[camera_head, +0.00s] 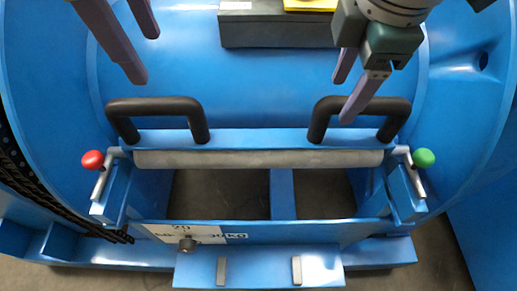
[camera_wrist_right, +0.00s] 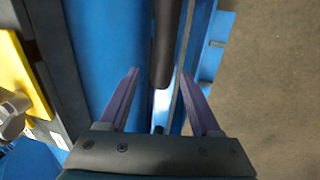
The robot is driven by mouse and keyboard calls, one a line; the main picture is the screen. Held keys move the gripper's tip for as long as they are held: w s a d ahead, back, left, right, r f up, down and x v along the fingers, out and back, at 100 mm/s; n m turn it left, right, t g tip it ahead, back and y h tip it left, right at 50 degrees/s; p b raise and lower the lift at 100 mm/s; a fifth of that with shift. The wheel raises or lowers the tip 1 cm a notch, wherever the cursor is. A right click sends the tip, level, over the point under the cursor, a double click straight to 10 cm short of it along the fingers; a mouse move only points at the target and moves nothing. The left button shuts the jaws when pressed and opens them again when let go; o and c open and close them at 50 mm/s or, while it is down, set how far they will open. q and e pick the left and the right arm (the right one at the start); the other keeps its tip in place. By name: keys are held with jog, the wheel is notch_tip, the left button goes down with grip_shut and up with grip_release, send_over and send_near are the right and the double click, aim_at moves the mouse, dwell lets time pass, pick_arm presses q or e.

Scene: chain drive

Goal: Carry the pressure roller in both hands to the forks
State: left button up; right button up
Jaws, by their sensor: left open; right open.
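The pressure roller (camera_head: 260,159) is a long grey cylinder lying level along a blue bar with two black handles. The left handle (camera_head: 155,104) and right handle (camera_head: 360,103) stand up from the bar. My left gripper (camera_head: 144,57) is open and empty, above and behind the left handle in the head view. My right gripper (camera_head: 344,100) is open near the right handle. In the right wrist view, a black handle (camera_wrist_right: 166,45) appears between the spread fingers (camera_wrist_right: 160,73), not gripped. The forks cannot be told for sure; blue side brackets (camera_head: 406,192) flank the roller's ends.
A red-knobbed lever (camera_head: 92,160) stands at the left and a green-knobbed lever (camera_head: 424,158) at the right. A dark box (camera_head: 270,30) with a yellow top lies behind. A chain (camera_head: 35,175) runs at left. Openings show below the roller.

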notch_tip(320, 180, up, 8)
jog(key=s, duration=0.1)
jog(key=shift+s+r, duration=0.15)
jog(key=shift+s, duration=0.2)
